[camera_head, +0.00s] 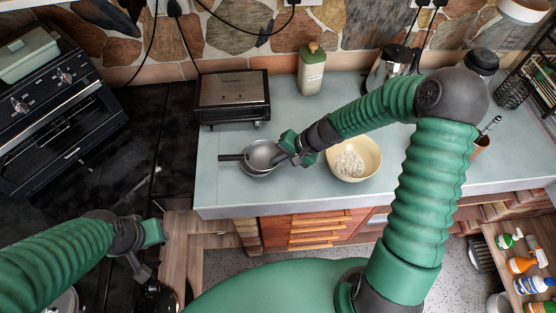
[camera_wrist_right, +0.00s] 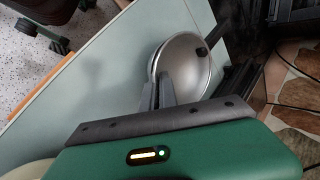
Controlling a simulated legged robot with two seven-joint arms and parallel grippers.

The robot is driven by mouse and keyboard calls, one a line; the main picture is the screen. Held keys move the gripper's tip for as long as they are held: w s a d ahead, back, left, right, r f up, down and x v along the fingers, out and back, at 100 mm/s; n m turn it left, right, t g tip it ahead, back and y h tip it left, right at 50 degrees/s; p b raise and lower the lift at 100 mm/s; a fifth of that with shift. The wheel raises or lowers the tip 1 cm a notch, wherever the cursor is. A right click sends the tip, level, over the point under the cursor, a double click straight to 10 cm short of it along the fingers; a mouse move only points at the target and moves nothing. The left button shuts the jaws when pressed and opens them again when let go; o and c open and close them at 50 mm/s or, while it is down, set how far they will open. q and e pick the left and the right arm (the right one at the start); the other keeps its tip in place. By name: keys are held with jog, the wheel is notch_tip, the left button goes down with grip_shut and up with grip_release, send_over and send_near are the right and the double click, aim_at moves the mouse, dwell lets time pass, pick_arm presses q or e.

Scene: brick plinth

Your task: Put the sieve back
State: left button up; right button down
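A round metal bowl shape (camera_head: 262,155), which I take to be the sieve, is on the grey counter with a dark handle pointing left. A second rim shows just below it, so it seems to sit in or over another vessel. It also shows in the right wrist view (camera_wrist_right: 184,66), with a small dark knob-like part on it. My right gripper (camera_head: 281,153) is at the bowl's right rim. In the wrist view its two fingers (camera_wrist_right: 157,92) reach the rim close together; whether they grip it is unclear. My left gripper (camera_head: 150,254) is low at the left, away from the bowl.
A cream bowl of pale pieces (camera_head: 354,158) stands right of the sieve. A metal toaster-like appliance (camera_head: 233,97) and a green-capped bottle (camera_head: 311,70) are behind. A kettle (camera_head: 388,68) stands at the back. The counter's front edge (camera_head: 300,203) is below; its left part is fairly clear.

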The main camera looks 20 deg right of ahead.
jog(key=shift+s+f, duration=0.1)
jog(key=shift+f, duration=0.2)
jog(key=shift+f+b, duration=0.25)
jog(key=shift+b, duration=0.25)
jog(key=c, duration=1.6)
grip_release()
jog(key=shift+d, duration=0.1)
jog(key=shift+r, duration=0.15)
